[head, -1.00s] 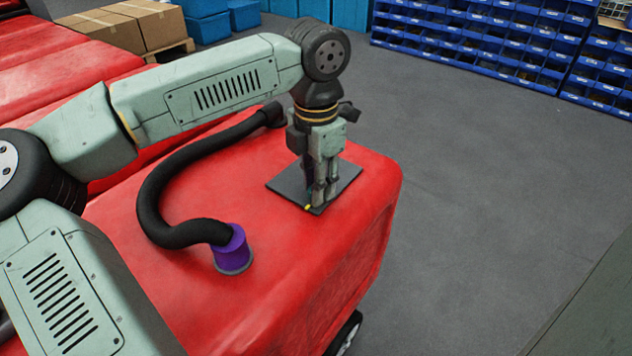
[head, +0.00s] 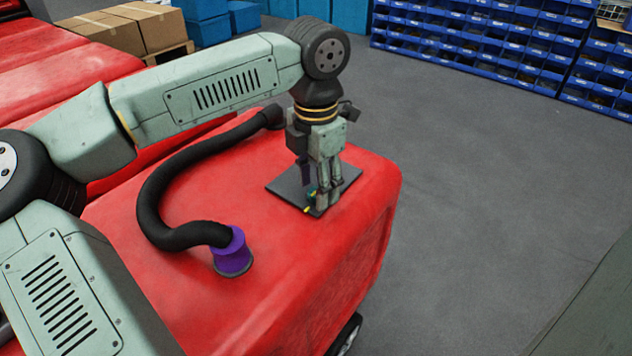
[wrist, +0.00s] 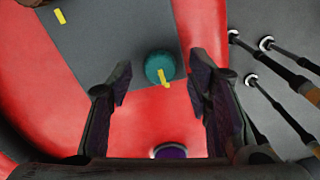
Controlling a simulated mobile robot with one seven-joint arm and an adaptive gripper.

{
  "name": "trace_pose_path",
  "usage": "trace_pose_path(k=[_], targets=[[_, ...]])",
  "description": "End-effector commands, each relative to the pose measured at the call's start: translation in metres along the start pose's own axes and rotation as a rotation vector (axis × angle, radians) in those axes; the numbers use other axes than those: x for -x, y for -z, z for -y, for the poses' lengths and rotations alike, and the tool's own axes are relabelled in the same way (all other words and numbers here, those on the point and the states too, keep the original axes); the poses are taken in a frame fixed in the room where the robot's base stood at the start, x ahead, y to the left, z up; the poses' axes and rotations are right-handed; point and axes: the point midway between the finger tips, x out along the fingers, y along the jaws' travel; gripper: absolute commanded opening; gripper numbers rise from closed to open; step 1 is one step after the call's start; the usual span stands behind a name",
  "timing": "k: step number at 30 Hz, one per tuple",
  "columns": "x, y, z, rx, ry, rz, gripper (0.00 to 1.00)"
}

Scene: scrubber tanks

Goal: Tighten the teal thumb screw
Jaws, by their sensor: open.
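The teal thumb screw (wrist: 158,65) is a round knob with a yellow stripe on its near side, at the edge of a dark grey plate (wrist: 112,42). In the wrist view my gripper (wrist: 160,78) is open, one finger left and one right of the knob, with visible gaps on both sides. In the head view my gripper (head: 319,206) points down over the near corner of the plate (head: 349,174). There the fingers mostly hide the knob; a bit of green and yellow shows beside them. Height and contact cannot be told.
The plate lies on a red tank (head: 290,270). A yellow mark (wrist: 60,16) is on the plate, away from the knob. A black hose (head: 155,205) with a purple cuff (head: 233,252) lies left of my gripper. Blue bin racks (head: 480,45) stand far behind.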

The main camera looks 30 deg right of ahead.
Motion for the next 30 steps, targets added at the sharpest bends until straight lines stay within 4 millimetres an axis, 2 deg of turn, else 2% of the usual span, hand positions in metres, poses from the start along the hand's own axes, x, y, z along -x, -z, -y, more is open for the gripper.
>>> trace_pose_path(k=[5, 12, 16, 21, 30], targets=[[0.028, -0.001, 0.0, 0.0, -0.004, 0.002, 0.46], [0.08, -0.001, 0.0, 0.0, -0.004, 0.003, 0.46], [0.101, -0.001, 0.0, 0.001, -0.003, 0.002, 0.46], [0.115, 0.0, 0.0, 0.0, -0.002, 0.002, 0.46], [0.117, 0.0, 0.0, -0.001, -0.001, 0.001, 0.46]])
